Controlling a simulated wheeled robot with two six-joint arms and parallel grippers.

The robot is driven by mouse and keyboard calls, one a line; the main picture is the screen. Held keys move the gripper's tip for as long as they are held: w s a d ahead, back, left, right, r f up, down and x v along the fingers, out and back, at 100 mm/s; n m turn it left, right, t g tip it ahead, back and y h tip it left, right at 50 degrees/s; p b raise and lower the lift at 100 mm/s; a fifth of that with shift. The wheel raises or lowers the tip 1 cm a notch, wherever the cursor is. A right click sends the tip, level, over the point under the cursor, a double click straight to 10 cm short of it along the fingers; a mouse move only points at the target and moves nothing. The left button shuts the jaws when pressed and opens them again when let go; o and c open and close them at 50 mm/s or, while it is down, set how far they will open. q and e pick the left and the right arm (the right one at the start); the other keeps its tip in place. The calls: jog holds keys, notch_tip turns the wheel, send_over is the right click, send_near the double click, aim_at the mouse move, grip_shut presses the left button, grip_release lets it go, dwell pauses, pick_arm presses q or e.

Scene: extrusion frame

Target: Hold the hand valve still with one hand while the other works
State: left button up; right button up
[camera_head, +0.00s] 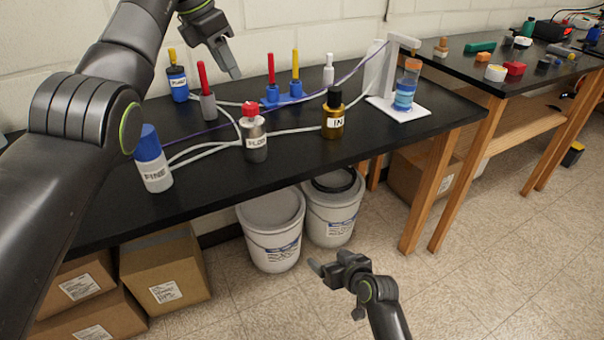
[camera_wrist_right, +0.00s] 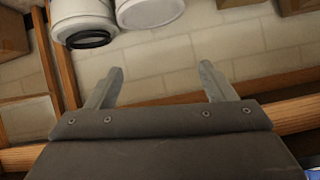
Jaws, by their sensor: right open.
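No label reads hand valve. A silver cylinder with a red knob (camera_head: 254,135), its label looking like "FLOW", stands upright on the black bench. Pale tubes run beside it. A white bottle with a blue cap (camera_head: 153,160), labelled "FINE", and an amber bottle with a black cap (camera_head: 333,115), labelled "IN", stand on either side. My left gripper (camera_head: 232,70) hangs above the back of the bench, apart from these parts; only one finger shows clearly. My right gripper (camera_head: 335,287) is open and empty in front of the bench, below its top; its spread fingers also show in the right wrist view (camera_wrist_right: 160,85).
Behind stand red and yellow handled tools in blue holders (camera_head: 283,95). A jar with blue liquid (camera_head: 405,88) stands on a white stand at the right. White buckets (camera_head: 273,235) and cardboard boxes (camera_head: 165,270) are under the bench. A second table (camera_head: 490,85) lies further right.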

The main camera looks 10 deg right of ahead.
jog(key=w+a+r+n+t+y, duration=0.1)
jog(key=w+a+r, duration=0.1)
jog(key=r, duration=0.6)
jog(key=w+a+r+n+t+y, duration=0.1)
jog(key=a+r+t+y, duration=0.1)
jog(key=r, duration=0.5)
jog(key=n+t+y, duration=0.1)
jog(key=n+y, duration=0.1)
send_near(261, 143)
jog(key=x, duration=1.3)
jog(key=shift+s, duration=0.1)
jog(key=c, duration=1.1)
